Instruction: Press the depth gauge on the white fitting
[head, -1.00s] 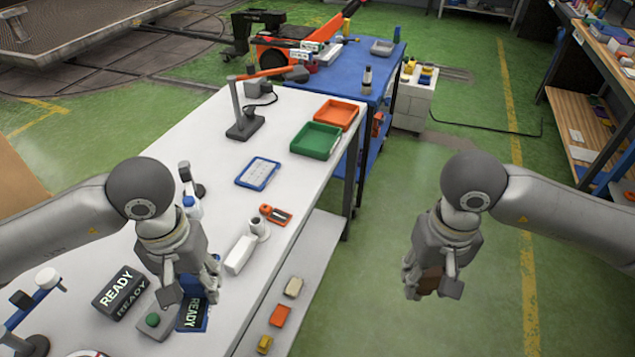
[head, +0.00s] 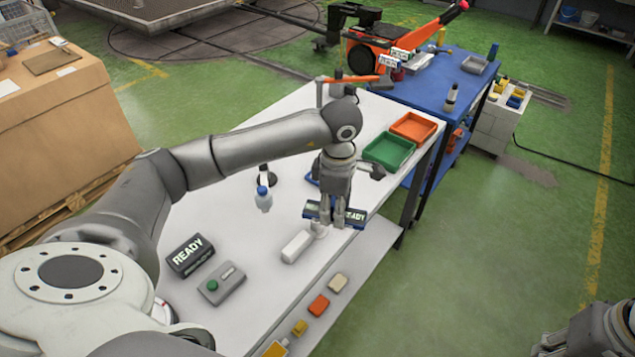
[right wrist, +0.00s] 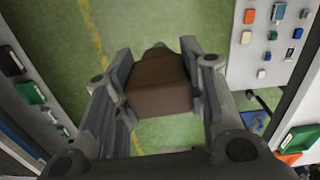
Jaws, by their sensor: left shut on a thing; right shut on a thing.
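My left gripper (head: 333,218) is shut on a dark blue device with a lit READY display (head: 354,215), which looks like the depth gauge. It is over the right part of the table, at the end of a long white block (head: 297,246). A small pale round part (head: 319,230) shows just under the device; I cannot tell which of these is the white fitting, or whether the device touches it. My right gripper (right wrist: 160,85) is shut on a brown block (right wrist: 162,88), over the green floor. In the head view only part of the right arm shows, at the lower right corner.
A black READY box (head: 190,256) and a grey box with a green button (head: 222,284) stand on the white table (head: 255,225). Green (head: 389,150) and orange (head: 413,126) trays lie at the far right end.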

